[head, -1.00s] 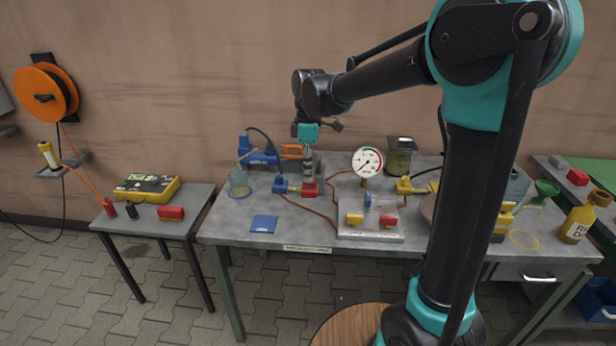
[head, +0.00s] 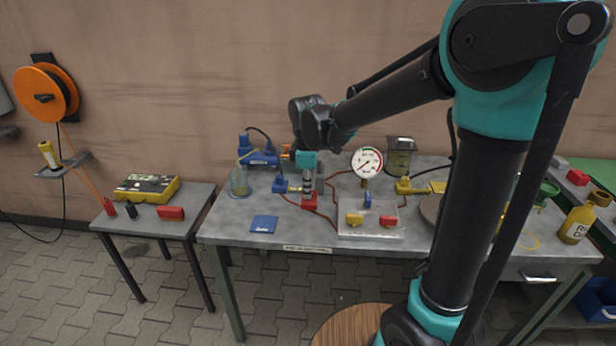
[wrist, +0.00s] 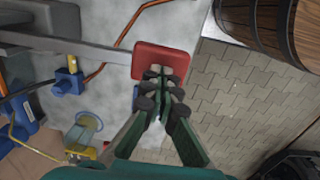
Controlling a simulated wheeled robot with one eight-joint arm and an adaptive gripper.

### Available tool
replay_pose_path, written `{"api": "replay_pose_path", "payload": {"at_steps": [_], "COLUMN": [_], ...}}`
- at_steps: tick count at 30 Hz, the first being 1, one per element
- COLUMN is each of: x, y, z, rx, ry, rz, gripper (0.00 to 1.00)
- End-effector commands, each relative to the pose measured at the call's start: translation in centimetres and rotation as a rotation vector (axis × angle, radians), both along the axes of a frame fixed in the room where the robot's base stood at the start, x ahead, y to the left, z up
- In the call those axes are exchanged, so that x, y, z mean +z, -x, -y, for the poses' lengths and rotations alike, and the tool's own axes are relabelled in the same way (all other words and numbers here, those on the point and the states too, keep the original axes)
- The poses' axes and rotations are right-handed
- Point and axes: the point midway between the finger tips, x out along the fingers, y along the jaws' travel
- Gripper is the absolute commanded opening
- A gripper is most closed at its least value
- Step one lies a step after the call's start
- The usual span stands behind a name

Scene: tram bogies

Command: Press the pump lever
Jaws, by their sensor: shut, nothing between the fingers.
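The pump lever shows in the wrist view as a grey bar (wrist: 90,47) ending in a red pad (wrist: 150,59). In the head view the red pad (head: 311,202) is low over the bench, right below my gripper (head: 308,192). My gripper (wrist: 158,72) is shut and empty, pointing down, with its fingertips over the pad's near edge in the wrist view. They look to be in contact with the pad's top. The blue pump body (head: 262,157) stands behind and left, partly hidden by my wrist. A round white gauge (head: 367,161) stands to the right.
A plate with coloured blocks (head: 370,230) is at the right front. A side table (head: 150,225) holds a yellow device (head: 147,188). A wooden barrel (wrist: 275,30) stands beside the bench.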

Motion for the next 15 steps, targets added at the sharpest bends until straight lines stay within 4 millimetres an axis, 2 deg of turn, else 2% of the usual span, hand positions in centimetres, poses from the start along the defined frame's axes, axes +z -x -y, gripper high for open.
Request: {"api": "replay_pose_path", "payload": {"at_steps": [6, 15], "x": [-3.3, -6.2], "y": [0.4, 0.1], "z": [0.0, 0.0], "rx": [0.002, 0.000], "ry": [0.005, 0.010], "rz": [0.143, 0.274], "gripper": [0.00, 0.00]}}
